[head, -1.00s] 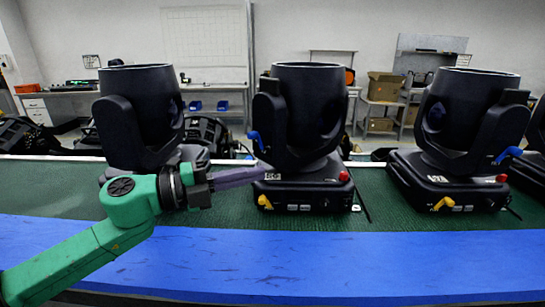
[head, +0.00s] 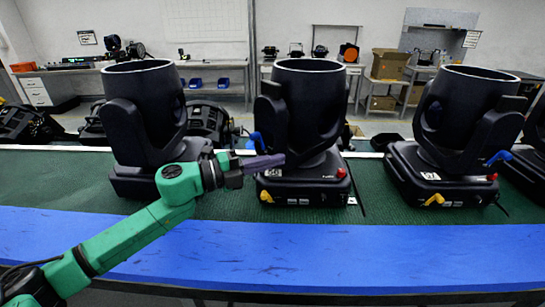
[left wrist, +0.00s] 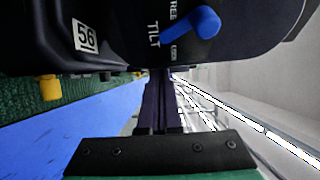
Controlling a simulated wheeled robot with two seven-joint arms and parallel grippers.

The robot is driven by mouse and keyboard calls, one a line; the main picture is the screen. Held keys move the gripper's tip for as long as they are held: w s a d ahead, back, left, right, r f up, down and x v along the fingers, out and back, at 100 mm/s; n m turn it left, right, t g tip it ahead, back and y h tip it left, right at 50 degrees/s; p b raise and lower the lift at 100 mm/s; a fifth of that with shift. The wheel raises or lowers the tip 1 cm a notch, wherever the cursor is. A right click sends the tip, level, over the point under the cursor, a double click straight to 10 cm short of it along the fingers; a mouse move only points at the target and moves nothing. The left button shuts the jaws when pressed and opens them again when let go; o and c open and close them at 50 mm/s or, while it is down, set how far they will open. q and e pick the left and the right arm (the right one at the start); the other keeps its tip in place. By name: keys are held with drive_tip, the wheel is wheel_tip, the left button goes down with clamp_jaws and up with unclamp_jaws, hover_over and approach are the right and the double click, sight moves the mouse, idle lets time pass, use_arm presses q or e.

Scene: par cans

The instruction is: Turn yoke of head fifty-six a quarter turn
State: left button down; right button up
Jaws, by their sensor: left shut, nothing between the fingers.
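Head fifty-six (head: 309,110) is the middle dark moving head, upright on a base (head: 318,190) with a "56" label. Its yoke (head: 271,118) has an arm at the left with a blue lever (head: 257,141) low on it. My left gripper (head: 279,160) is shut and empty, its fingers pointing right across the base's upper left, just below the lever. In the left wrist view, the shut fingers (left wrist: 161,95) reach under the yoke's "TILT" side, with the blue lever (left wrist: 198,24) above. Whether they touch the yoke cannot be told. My right gripper is not in view.
Another head (head: 143,110) stands to the left, behind my arm, and one (head: 462,115) to the right. They stand on a green mat (head: 235,205) with a blue strip (head: 300,255) in front, which is clear. A yellow latch (head: 266,196) juts from the base front.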

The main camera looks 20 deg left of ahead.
sight(257, 145)
use_arm(q)
drive_tip(key=shift+d, duration=0.1)
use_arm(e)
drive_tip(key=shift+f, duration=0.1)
use_arm(q)
drive_tip(key=w+a, duration=0.1)
drive_tip(key=a, duration=0.1)
drive_tip(key=w+a, duration=0.1)
drive_tip(key=a, duration=0.1)
drive_tip(key=w+a, duration=0.1)
drive_tip(key=a, duration=0.1)
drive_tip(key=shift+a+r+b, duration=0.1)
drive_tip(key=shift+a+b, duration=0.1)
drive_tip(key=shift+b, duration=0.2)
drive_tip(key=shift+w+a, duration=1.3)
drive_tip(key=shift+w, duration=0.1)
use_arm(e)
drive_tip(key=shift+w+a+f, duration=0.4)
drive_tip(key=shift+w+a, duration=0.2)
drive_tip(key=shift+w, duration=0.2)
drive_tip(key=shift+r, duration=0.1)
